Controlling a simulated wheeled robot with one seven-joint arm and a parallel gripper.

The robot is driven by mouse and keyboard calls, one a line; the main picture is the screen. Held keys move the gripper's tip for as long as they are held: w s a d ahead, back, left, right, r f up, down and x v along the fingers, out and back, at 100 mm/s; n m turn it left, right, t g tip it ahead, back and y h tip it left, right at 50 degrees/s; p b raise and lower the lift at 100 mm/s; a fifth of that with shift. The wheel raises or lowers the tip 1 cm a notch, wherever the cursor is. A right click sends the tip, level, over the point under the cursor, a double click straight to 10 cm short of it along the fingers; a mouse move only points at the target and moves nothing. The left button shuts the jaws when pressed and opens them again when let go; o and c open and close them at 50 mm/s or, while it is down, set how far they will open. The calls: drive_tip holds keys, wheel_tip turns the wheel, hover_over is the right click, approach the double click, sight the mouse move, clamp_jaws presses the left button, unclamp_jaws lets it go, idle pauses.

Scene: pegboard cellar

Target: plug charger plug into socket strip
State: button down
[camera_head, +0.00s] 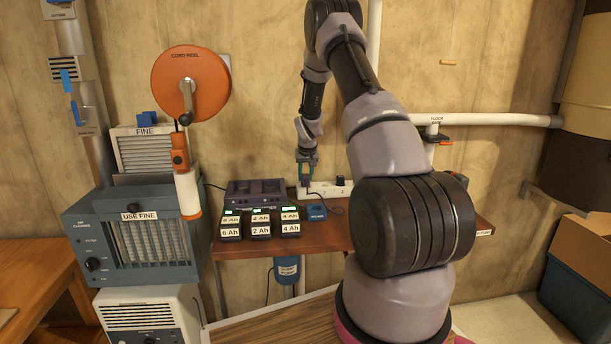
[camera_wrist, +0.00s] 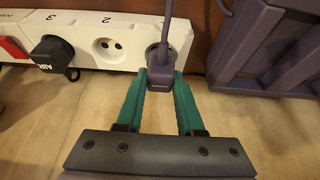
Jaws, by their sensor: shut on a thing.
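The white socket strip (camera_wrist: 88,38) lies along the back of the shelf; in the head view it (camera_head: 328,189) is partly behind my gripper (camera_head: 306,178). In the wrist view, my gripper (camera_wrist: 161,78) has its green fingers shut on the dark purple charger plug (camera_wrist: 161,76), whose cord rises from it. The plug is at the strip's right end socket and covers much of it. I cannot tell whether it is fully seated. The socket marked 2 (camera_wrist: 106,46) is empty. A black plug marked AIR (camera_wrist: 51,53) sits at position 3.
The purple charger (camera_head: 255,194) stands left of the strip; its slatted side shows at right in the wrist view (camera_wrist: 275,45). Several labelled batteries (camera_head: 260,226) and a small blue box (camera_head: 316,212) are on the shelf (camera_head: 325,237). A red switch (camera_wrist: 12,46) is at the strip's left.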

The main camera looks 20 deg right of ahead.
sight(305, 174)
drive_tip(key=shift+f, duration=0.8)
idle(1.4)
idle(0.5)
drive_tip(key=shift+c, duration=2.2)
unclamp_jaws()
drive_tip(key=shift+o, duration=0.2)
drive_tip(key=o, duration=0.4)
drive_tip(key=shift+r, duration=0.1)
drive_tip(key=shift+r, duration=3.5)
